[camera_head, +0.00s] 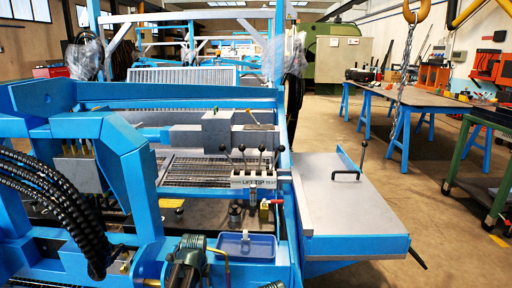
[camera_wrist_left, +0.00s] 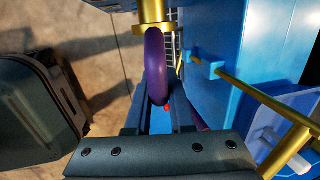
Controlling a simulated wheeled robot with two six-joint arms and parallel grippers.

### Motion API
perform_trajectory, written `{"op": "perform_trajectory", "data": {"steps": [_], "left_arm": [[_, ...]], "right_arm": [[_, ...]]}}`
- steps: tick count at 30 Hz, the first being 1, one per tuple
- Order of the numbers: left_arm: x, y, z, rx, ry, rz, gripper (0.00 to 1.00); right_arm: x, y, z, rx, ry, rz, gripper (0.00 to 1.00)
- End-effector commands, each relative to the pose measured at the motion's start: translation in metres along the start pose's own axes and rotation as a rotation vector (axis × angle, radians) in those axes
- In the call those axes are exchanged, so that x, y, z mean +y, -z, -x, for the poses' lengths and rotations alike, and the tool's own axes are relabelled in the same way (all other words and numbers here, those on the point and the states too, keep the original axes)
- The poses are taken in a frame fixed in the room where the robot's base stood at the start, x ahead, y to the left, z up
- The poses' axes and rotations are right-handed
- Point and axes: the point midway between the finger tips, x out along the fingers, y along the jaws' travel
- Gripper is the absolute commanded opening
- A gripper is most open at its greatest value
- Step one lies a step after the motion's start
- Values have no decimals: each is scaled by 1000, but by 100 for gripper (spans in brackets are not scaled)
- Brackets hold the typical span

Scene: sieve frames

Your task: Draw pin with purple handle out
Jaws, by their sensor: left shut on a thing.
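In the left wrist view a thick, curved purple handle (camera_wrist_left: 156,62) hangs from a brass-coloured pin (camera_wrist_left: 153,12) with a wider collar at the top of the picture. My left gripper (camera_wrist_left: 163,85) is shut on the purple handle, with a finger on each side of its lower part. The dark gripper body fills the bottom of that view. The far end of the pin is out of the picture, so how deep it sits is hidden. I cannot clearly make out the purple handle or my left gripper in the head view. My right gripper does not show.
A blue machine wall (camera_wrist_left: 235,60) stands close right of the handle, with a brass rod (camera_wrist_left: 262,92) jutting across. A blue tray (camera_head: 243,253) lies at the machine's front. A sloped side table (camera_head: 350,210) and a workbench (camera_head: 425,97) stand to the right, with open floor between.

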Motion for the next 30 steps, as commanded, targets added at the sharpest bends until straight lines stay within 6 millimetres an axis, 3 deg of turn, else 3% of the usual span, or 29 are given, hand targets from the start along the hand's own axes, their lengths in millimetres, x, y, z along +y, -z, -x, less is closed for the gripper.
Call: {"op": "perform_trajectory", "data": {"steps": [1, 15, 30], "left_arm": [[0, 8, 1, 12, 1, -6, 0], [0, 20, 2, 8, 1, -3, 0], [0, 21, 2, 5, 1, -1, 0]], "right_arm": [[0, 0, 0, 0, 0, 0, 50], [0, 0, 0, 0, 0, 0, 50], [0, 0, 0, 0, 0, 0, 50]]}}
